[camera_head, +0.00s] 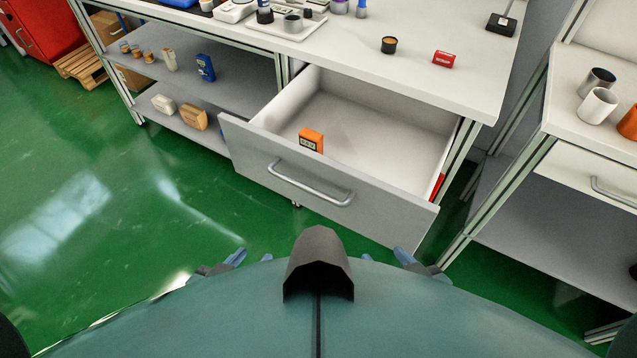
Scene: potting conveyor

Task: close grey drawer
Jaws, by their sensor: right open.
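The grey drawer (240,150) under the white workbench stands pulled far out toward me, with a metal bar handle (310,184) on its front. Inside it lies an orange box-shaped item (311,140) near the front panel, and a red thing (437,186) shows at its right side. My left gripper (238,257) is low in front of my body, over the floor, apart from the drawer; its jaw opening is hard to make out. My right gripper (403,254) is open, below the drawer's front in the picture, and does not appear to touch it.
Shelves (215,80) are left of the drawer. Another bench (560,120) stands at the right. The green floor (130,200) is clear at left.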

